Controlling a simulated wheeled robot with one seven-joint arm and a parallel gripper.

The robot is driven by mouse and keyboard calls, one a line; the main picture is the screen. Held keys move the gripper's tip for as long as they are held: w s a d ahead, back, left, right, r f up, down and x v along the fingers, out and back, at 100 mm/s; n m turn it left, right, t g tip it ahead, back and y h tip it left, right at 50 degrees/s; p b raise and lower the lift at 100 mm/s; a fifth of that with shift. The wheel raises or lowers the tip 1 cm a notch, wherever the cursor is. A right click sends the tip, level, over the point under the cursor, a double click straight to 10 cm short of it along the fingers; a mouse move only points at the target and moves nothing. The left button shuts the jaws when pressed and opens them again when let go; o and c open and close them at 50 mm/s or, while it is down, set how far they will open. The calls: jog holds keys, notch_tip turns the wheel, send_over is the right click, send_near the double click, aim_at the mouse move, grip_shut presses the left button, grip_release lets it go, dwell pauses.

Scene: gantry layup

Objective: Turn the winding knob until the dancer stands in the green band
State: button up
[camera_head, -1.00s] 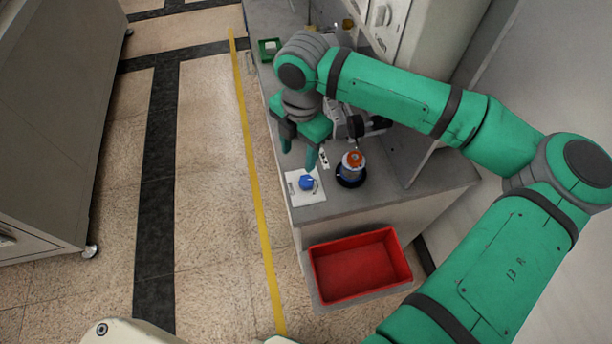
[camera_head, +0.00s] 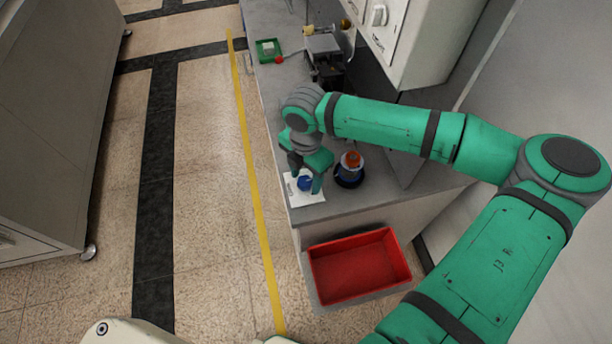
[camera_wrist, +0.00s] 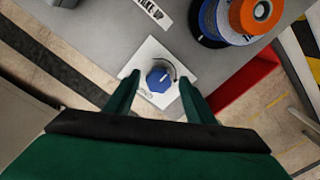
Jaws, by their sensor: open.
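The winding knob is a blue knob (camera_head: 305,183) with a white pointer line, on a white plate (camera_head: 291,187) at the near end of the grey bench. In the wrist view the knob (camera_wrist: 159,79) shows between the two green fingers of my gripper (camera_wrist: 160,92). My gripper (camera_head: 304,182) is open, with one finger on each side of the knob and a gap visible on both sides in the wrist view. I cannot tell how deep the fingertips reach beside it. I cannot make out the dancer or a green band in these frames.
A spool with orange and blue parts (camera_head: 350,170) stands close right of the knob; it also shows in the wrist view (camera_wrist: 240,20). A red bin (camera_head: 360,269) sits below the bench end. A green tray (camera_head: 267,52) and a machine (camera_head: 325,45) stand farther back.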

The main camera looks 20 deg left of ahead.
jog(key=shift+a+f, duration=0.1)
jog(key=shift+a, duration=0.05)
jog(key=shift+s, duration=0.1)
jog(key=shift+c, duration=1.2)
jog(key=c, duration=0.8)
